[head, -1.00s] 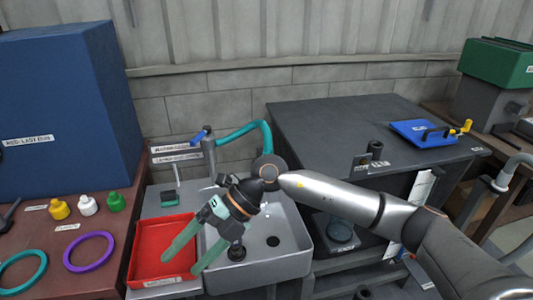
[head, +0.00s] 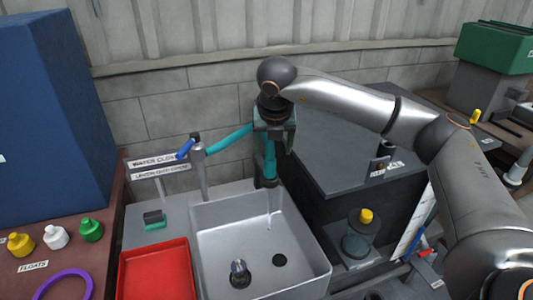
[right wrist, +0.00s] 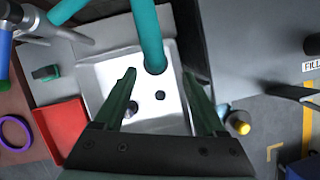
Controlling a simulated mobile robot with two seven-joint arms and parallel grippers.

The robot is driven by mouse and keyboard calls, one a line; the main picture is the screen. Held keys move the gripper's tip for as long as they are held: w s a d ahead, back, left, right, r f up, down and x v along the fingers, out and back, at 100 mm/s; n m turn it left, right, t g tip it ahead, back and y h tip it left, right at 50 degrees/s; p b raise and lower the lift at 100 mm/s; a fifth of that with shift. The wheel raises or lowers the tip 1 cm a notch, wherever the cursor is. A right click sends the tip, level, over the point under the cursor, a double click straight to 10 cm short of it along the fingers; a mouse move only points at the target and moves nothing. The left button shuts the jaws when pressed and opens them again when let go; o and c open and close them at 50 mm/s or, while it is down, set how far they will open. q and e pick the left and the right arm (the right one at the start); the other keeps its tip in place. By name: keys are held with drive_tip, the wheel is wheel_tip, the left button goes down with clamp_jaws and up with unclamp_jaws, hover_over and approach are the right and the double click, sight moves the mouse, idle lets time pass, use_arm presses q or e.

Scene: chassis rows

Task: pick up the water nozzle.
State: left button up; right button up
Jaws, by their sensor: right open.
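The water nozzle (head: 269,181) is the dark tip at the end of a teal hose (head: 228,140) that arches from a post behind the sink. It hangs over the sink, with a thin pale streak below it. My right gripper (head: 270,150) points down at the hose end and partly hides it. In the right wrist view the hose and nozzle (right wrist: 155,66) lie between the open fingers of my right gripper (right wrist: 159,74). A gap shows on both sides; contact cannot be told. My left gripper is not in view.
The grey sink (head: 215,230) holds an upright dark fitting (head: 240,273) and a drain hole. A blue lever (head: 186,149) sits on the post. A red tray (head: 157,272) is at the left, a dark cabinet (head: 335,150) at the right, a yellow-capped jar (head: 360,235) below it.

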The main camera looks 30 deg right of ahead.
sight(270, 159)
drive_tip(key=x, duration=0.5)
drive_tip(key=p+x, duration=0.1)
drive_tip(key=x, duration=0.2)
drive_tip(key=shift+w+a+f, duration=0.15)
drive_tip(key=shift+a+f, duration=0.1)
drive_tip(key=shift+f, duration=0.05)
clamp_jaws()
idle(0.4)
